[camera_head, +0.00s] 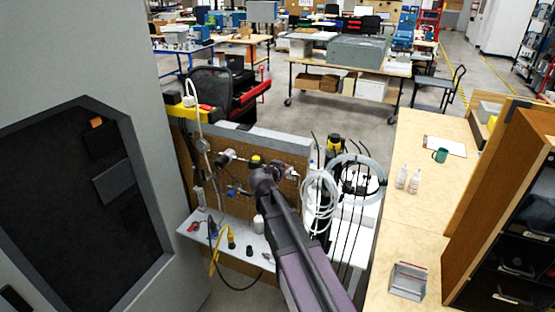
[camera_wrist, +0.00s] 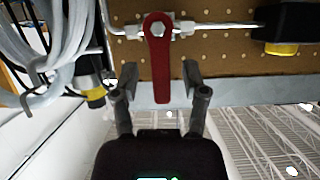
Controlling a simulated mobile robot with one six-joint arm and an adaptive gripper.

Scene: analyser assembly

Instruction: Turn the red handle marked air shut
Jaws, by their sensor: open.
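A red lever handle (camera_wrist: 157,62) shows in the wrist view, fixed by a nut on a metal fitting in front of a brown pegboard (camera_wrist: 215,62). Its long end points down in that picture. My gripper (camera_wrist: 159,78) is open, with one finger on each side of the handle's free end. Small gaps show between the fingers and the handle. No air marking can be read. In the head view my arm reaches to the pegboard (camera_head: 290,155) and hides the handle.
A thin metal pipe runs sideways from the fitting to a black part with a yellow cap (camera_wrist: 281,48). Coiled clear tubing (camera_head: 318,200) hangs right of my arm. A shelf (camera_head: 232,232) below the board holds cables. A wooden bench (camera_head: 415,215) stands at right.

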